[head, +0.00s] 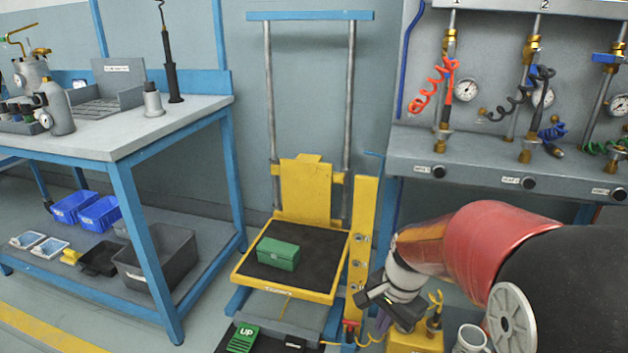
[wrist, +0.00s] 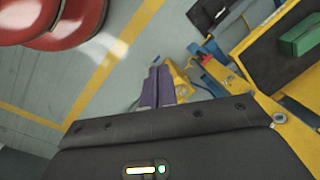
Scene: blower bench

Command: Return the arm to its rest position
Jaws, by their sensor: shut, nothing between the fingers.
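My red and black arm (head: 490,235) reaches in from the right side of the head view, bent down beside the yellow lift. My gripper (wrist: 160,72) shows in the wrist view as two purple fingers lying close together, with nothing held between them. In the head view the wrist hangs low in front of the lift's right post, and the fingers are mostly hidden there.
The yellow lift platform (head: 252,270) carries a green box (head: 278,254). A green UP pedal (head: 238,338) lies in front. A blue-framed workbench (head: 190,112) stands left. A gauge panel (head: 480,155) with coiled hoses is behind my arm. Open floor (wrist: 60,85) shows below.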

